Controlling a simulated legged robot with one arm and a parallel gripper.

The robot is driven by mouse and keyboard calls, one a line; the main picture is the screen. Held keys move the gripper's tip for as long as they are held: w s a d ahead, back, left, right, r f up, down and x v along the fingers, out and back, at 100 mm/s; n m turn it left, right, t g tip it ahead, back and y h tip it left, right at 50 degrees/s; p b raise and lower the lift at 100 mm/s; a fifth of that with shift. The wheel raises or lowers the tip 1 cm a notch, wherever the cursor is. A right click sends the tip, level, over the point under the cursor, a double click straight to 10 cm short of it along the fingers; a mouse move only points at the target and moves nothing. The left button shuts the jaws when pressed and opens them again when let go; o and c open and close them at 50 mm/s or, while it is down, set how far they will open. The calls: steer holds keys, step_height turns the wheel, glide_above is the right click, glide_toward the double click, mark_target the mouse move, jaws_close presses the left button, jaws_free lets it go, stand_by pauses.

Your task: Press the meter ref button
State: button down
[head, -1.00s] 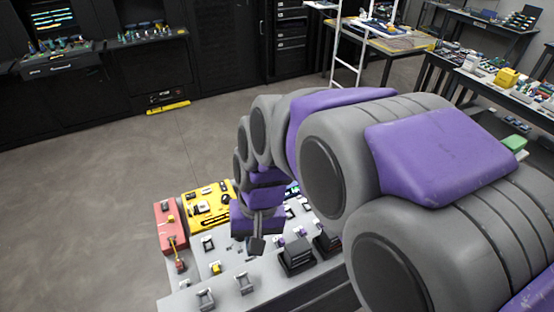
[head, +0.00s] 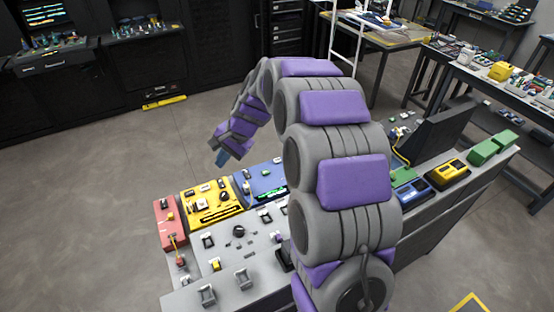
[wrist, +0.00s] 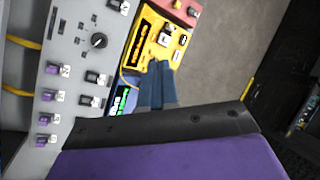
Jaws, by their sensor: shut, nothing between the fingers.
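My gripper (head: 222,158) hangs in the air behind the far edge of the bench, above the yellow and blue boxes in the picture, with its fingers together and empty. In the wrist view its blue-grey fingers (wrist: 155,88) reach toward the yellow box (wrist: 147,38), which has a dark display and small buttons. The yellow box also shows in the head view (head: 212,203). A blue box (head: 265,180) with a lit green display sits beside it; part of it shows in the wrist view (wrist: 122,101). The ref button's label is too small to read, and I cannot tell which box is the meter.
A red box (head: 168,225) stands left of the yellow one. The grey bench panel (head: 225,258) carries a black knob (wrist: 99,41) and several small clips and holders. My arm hides part of the bench. The floor (head: 90,200) beyond it is clear.

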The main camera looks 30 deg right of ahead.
steer(key=w+d+f+m+t+p, duration=0.1)
steer(key=w+d+f+m, duration=0.15)
steer(key=w, duration=0.25)
steer(key=w+d+f+m+t, duration=0.1)
steer(key=w+d, duration=0.2)
steer(key=w, duration=0.2)
steer(key=m+t+h+p, duration=0.3)
steer(key=m+t+p, duration=0.1)
steer(key=m, duration=0.7)
glide_above(278, 161)
step_height(278, 161, down, 18)
steer(key=shift+d+r, duration=0.15)
steer(key=shift+r, duration=0.05)
steer(key=shift+w, duration=0.1)
steer(key=shift+f+b, duration=1.3)
steer(key=shift+f, duration=3.1)
steer(key=shift+f+b, duration=0.3)
steer(key=shift+b, duration=0.15)
